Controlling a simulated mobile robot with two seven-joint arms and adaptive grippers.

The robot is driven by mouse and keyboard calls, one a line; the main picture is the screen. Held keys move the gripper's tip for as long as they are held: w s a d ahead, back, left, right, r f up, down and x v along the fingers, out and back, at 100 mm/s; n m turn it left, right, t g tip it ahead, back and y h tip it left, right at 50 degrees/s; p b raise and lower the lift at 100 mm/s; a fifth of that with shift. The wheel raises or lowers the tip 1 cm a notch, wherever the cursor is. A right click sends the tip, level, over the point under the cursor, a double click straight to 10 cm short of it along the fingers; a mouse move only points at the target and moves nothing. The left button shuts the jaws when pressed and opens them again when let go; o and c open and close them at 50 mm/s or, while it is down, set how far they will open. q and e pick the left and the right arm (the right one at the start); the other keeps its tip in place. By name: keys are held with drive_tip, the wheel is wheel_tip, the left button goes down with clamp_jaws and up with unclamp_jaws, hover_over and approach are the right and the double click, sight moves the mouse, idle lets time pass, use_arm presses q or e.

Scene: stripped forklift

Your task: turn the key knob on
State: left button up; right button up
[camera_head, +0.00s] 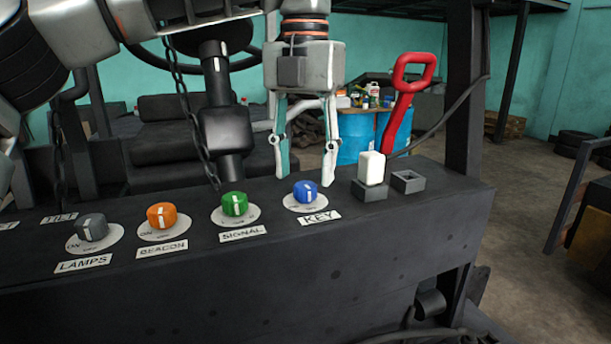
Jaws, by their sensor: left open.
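The blue key knob (305,191) sits on a white round dial on the black control panel (230,275), with a "KEY" label (319,218) in front of it. A pale line shows on the knob; its exact setting is too small to read. My left gripper (306,178) points down with its two fingers spread. The fingertips show to the left and right of the knob and a little above it in the picture. I cannot tell whether they touch it. Nothing is held between them. My right gripper is not in view.
Green signal (234,204), orange beacon (161,215) and grey lamps (92,227) knobs line the panel to the left. To the right stand a white rocker switch (371,168), an empty square socket (408,181) and a red handle (401,105). A chain (185,110) hangs at left.

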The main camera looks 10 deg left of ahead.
sight(305, 193)
use_arm(q)
drive_tip(key=shift+f, duration=1.25)
drive_tip(key=c, duration=1.1)
drive_tip(key=m, duration=0.5)
drive_tip(key=shift+m, duration=0.4)
drive_tip(key=m, duration=0.5)
drive_tip(key=shift+m, duration=0.7)
